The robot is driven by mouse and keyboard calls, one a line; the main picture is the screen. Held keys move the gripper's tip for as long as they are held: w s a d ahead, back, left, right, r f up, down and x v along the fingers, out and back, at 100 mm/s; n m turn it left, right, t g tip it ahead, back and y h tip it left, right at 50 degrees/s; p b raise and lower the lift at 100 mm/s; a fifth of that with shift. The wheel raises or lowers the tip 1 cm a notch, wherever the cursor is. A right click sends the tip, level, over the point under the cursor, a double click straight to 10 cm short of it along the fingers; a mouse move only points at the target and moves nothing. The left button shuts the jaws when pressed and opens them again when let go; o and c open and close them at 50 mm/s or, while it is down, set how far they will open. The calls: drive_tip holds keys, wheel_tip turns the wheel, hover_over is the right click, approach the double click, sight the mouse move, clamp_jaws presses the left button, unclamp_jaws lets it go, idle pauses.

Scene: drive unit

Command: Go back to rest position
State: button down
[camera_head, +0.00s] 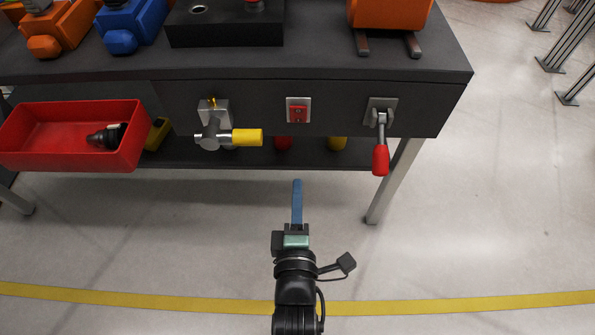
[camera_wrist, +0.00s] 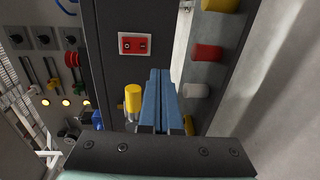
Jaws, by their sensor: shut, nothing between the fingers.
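My gripper (camera_head: 297,183) is in the lower middle of the head view, with its blue fingers pointing at the dark workbench (camera_head: 340,95). In the wrist view the two blue fingers (camera_wrist: 160,75) lie side by side, closed, with nothing between them. The gripper stands apart from the bench front, below the red switch (camera_head: 298,110). The red switch also shows in the wrist view (camera_wrist: 136,44), beyond the fingertips.
The bench front carries a valve with a yellow handle (camera_head: 247,137) and a lever with a red grip (camera_head: 380,160). A red bin (camera_head: 72,163) hangs at the left. Bare floor surrounds my arm, crossed by a yellow line (camera_head: 440,306).

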drive_tip(key=shift+s, duration=0.25)
idle(0.4)
